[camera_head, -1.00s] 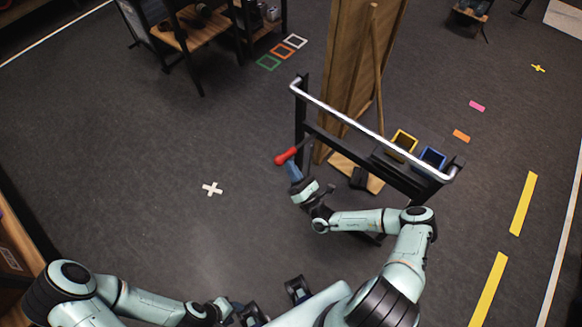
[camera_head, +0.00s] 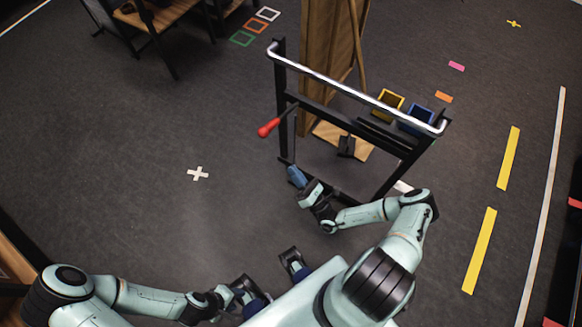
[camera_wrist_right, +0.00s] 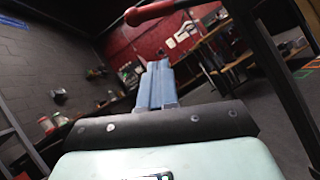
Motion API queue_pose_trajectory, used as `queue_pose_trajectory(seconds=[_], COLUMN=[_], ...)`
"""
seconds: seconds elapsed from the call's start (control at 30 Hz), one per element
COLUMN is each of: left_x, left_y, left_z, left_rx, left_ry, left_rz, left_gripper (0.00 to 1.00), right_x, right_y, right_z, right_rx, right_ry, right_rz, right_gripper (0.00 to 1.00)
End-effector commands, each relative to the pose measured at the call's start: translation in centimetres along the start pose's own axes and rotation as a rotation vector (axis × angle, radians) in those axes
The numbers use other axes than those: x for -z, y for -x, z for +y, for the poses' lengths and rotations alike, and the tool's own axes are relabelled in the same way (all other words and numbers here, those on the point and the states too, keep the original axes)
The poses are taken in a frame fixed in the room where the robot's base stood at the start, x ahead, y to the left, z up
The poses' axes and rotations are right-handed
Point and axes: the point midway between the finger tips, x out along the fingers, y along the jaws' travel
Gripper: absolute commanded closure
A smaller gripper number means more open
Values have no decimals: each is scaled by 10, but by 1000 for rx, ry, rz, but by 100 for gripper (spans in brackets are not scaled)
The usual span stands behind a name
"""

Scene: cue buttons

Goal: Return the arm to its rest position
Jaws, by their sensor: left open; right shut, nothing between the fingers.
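My right gripper (camera_head: 297,176) is at the left end of my right arm, in front of the black frame's lower left part. Its blue fingers (camera_wrist_right: 155,85) point ahead in the right wrist view, shut with nothing between them. A red handle (camera_head: 268,127) on the frame is above and left of it, clearly apart; it also shows at the top of the right wrist view (camera_wrist_right: 150,11). My left gripper (camera_head: 256,302) is low in the head view, close to my body, and partly hidden. It is open and seems to hold nothing.
The black frame (camera_head: 401,172) with a silver rail (camera_head: 345,88) stands just beyond my right arm. It carries a yellow bin (camera_head: 391,99) and a blue bin (camera_head: 417,118). Open floor with a white cross (camera_head: 198,174) lies to the left.

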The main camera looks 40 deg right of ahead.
Motion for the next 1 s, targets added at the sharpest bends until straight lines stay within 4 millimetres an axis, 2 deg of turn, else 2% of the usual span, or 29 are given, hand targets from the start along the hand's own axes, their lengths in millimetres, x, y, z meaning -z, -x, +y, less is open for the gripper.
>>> queue_pose_trajectory(seconds=[0.5, 0.57, 0.63, 0.67, 0.73, 0.83, 0.93, 0.97, 1.0], left_x=[0, 0, 0, 0, 0, 1, 2, 2, 2], left_y=[0, 0, 2, 2, 5, 10, 15, 17, 20], left_z=[0, 0, 1, 1, 2, 4, 6, 7, 8], left_rx=[0, 0, 0, 0, -1, -1, -2, -2, -2], left_ry=[0, 0, 0, 0, -1, -1, -2, -2, -2], left_rz=[0, 0, 1, 1, 2, 3, 5, 6, 7], left_gripper=[57, 57, 57, 57, 57, 57, 57, 57, 57], right_x=[0, 2, 10, 15, 30, 57, 78, 83, 87], right_y=[0, -2, -5, -6, -8, 2, 37, 52, 75], right_z=[0, 4, 18, 28, 60, 125, 190, 208, 227], right_rx=[-1, -15, -62, -96, -209, -448, -742, -838, -972], right_ry=[0, -4, -18, -26, -49, -75, -66, -53, -26], right_rz=[1, 12, 50, 76, 164, 345, 552, 615, 702], right_gripper=[100, 100, 100, 100, 100, 100, 100, 100, 100])
